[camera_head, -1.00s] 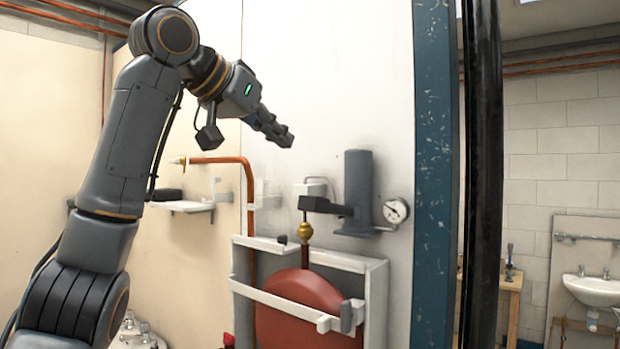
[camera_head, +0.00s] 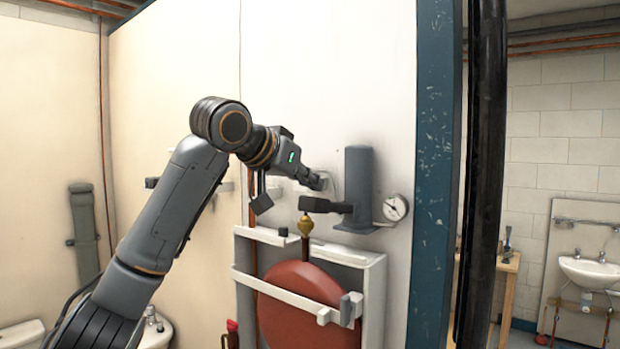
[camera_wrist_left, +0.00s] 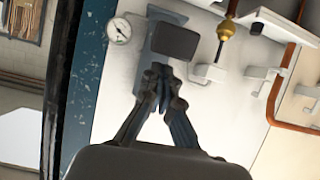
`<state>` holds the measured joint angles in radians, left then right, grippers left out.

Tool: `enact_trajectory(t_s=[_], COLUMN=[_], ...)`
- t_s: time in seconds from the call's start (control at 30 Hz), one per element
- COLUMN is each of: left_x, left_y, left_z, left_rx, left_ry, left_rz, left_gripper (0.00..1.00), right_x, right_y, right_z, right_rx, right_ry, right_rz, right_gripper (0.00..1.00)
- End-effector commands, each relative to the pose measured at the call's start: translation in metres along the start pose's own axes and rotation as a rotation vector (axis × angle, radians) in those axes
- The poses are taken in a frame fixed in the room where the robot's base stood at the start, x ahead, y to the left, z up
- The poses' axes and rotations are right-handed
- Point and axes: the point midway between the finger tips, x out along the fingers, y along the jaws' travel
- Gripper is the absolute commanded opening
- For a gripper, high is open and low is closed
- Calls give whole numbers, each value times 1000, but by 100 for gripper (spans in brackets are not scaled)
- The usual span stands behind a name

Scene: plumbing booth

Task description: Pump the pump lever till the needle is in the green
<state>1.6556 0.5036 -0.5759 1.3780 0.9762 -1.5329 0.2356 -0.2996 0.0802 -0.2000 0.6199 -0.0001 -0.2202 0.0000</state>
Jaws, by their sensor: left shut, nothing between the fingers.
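The grey upright pump cylinder (camera_head: 358,182) is fixed to the white wall panel. Its dark lever (camera_head: 328,205) sticks out to the left, about level, with a blocky end; in the left wrist view the block (camera_wrist_left: 177,40) lies just beyond the fingertips. A round white gauge (camera_head: 395,207) sits right of the cylinder and also shows in the left wrist view (camera_wrist_left: 119,31); its needle and green zone are too small to read. My left gripper (camera_head: 322,182) is shut and empty, just above the lever end, apparently not touching it. My right gripper is not in view.
Below the lever are a brass fitting (camera_head: 306,225) and a red round tank (camera_head: 297,300) in a white frame (camera_head: 376,300). A blue post (camera_head: 433,180) and a black pole (camera_head: 487,170) stand right of the gauge. A sink (camera_head: 592,272) is far right.

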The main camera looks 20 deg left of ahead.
Motion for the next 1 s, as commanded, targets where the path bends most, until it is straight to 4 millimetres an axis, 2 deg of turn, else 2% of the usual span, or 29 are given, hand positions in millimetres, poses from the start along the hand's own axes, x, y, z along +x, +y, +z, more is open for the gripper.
enact_trajectory(t_s=[0.2, 0.53, 0.8, 1.0], left_x=[2, 2, 4, 3], left_y=[0, 0, 0, 0], left_z=[8, 9, 20, 20], left_rx=[0, 0, 0, 0], left_ry=[0, 2, 75, 115], left_rz=[1, 1, 1, 0], left_gripper=[0, 0, 0, 0], right_x=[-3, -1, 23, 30], right_y=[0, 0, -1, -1], right_z=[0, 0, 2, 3], right_rx=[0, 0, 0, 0], right_ry=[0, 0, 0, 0], right_rz=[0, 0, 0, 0], right_gripper=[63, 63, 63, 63])
